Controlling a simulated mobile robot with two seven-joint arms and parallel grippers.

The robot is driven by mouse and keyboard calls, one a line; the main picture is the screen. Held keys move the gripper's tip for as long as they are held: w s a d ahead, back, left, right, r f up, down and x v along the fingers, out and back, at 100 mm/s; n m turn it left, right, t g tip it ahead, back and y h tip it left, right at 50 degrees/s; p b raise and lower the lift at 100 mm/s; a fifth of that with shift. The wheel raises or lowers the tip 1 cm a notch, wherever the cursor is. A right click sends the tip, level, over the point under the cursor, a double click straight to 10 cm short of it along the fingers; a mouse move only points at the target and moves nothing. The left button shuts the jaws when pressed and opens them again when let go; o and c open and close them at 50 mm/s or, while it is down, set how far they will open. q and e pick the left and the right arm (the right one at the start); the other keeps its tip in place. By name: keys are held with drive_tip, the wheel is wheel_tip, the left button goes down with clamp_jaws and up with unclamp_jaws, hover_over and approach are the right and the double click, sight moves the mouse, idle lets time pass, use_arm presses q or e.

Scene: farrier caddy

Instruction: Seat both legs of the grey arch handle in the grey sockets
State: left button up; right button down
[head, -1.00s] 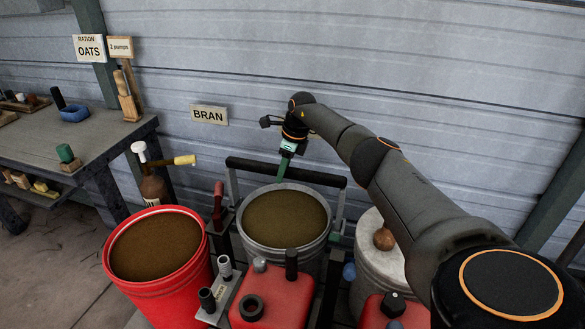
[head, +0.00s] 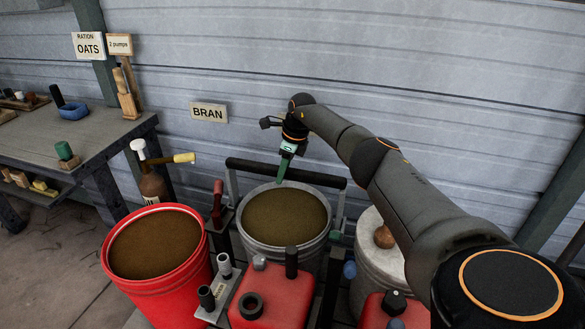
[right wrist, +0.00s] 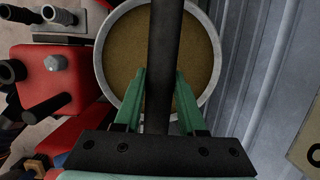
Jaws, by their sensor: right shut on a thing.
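The arch handle (head: 318,178) has a dark crossbar and grey legs, and spans above the grey bran bucket. My right gripper (head: 282,176) comes down from above near the middle of the crossbar. In the right wrist view its green fingers (right wrist: 160,100) are closed on both sides of the dark bar (right wrist: 163,50). The left leg (head: 233,187) and right leg (head: 340,207) run down beside the bucket rim. I cannot tell whether their lower ends are in the grey sockets; a small grey block (head: 336,236) shows below the right leg. My left gripper is out of view.
The grey bucket (head: 327,232) of bran stands under the handle. A red bucket (head: 160,290) is at left, red cans (head: 270,290) in front, and a pale lidded container (head: 375,265) at right. A workbench (head: 95,140) stands at far left; the ribbed wall (head: 450,70) is close behind.

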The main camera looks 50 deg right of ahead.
drive_tip(key=shift+f+b, duration=0.8)
drive_tip(key=shift+f, duration=0.15)
idle(0.7)
drive_tip(key=shift+c, duration=2)
unclamp_jaws()
drive_tip(key=p+v, duration=0.4)
drive_tip(key=v, duration=0.8)
drive_tip(key=shift+s+r, duration=0.1)
drive_tip(key=shift+r, duration=0.15)
